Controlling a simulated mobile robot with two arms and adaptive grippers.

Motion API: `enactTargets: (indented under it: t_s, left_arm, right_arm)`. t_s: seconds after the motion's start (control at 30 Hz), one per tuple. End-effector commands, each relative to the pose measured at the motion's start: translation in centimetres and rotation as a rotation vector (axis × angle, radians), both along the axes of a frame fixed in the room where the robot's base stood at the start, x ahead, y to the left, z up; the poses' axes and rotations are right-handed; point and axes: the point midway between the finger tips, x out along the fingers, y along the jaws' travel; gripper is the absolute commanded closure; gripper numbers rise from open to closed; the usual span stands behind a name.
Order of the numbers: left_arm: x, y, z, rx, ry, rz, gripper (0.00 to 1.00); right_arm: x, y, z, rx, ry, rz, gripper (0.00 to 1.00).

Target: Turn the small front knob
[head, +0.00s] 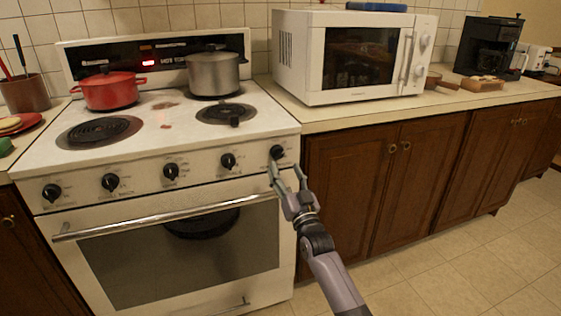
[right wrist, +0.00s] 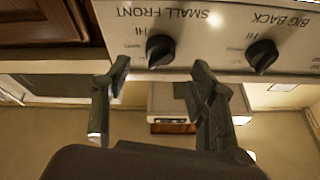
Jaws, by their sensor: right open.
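The small front knob (head: 277,152) is the black knob at the right end of the white stove's front panel. In the right wrist view the panel appears upside down, with the label "SMALL FRONT" beside the black knob (right wrist: 160,50). My right gripper (head: 285,169) is open just in front of and slightly below this knob. In the right wrist view its fingertips (right wrist: 160,73) stand on either side of the knob in the picture, with no clear contact. The "BIG BACK" knob (right wrist: 262,57) is beside it. My left gripper is not in view.
More black knobs (head: 171,172) run left along the panel. The oven handle (head: 165,217) lies below. A red pot (head: 108,91) and a steel pot (head: 213,73) stand on the stove. A white microwave (head: 298,75) is on the counter. Floor is clear at right.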

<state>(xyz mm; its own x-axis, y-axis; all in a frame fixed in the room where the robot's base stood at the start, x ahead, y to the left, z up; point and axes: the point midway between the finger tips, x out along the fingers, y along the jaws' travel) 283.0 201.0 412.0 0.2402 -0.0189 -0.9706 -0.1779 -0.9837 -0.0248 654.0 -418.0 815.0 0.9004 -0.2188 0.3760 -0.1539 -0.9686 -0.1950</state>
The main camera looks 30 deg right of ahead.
Motion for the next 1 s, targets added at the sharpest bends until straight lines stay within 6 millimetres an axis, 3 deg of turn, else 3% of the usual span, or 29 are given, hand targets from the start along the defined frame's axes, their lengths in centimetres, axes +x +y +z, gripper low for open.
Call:
enactTargets:
  t_s: [0.1,0.3,0.67,1.0]
  left_arm:
    - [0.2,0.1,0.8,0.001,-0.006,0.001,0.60]
    - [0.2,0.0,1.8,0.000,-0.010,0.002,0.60]
    - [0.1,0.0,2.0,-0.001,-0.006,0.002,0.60]
    - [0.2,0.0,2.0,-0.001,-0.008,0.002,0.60]
  right_arm:
    - [2.1,-0.5,0.8,0.000,-0.002,0.000,0.47]
    - [4.0,-1.0,1.6,0.000,0.000,0.000,0.47]
    - [4.5,-1.1,1.8,0.000,0.001,0.000,0.47]
    - [4.4,-1.1,1.8,0.000,0.001,0.000,0.69]
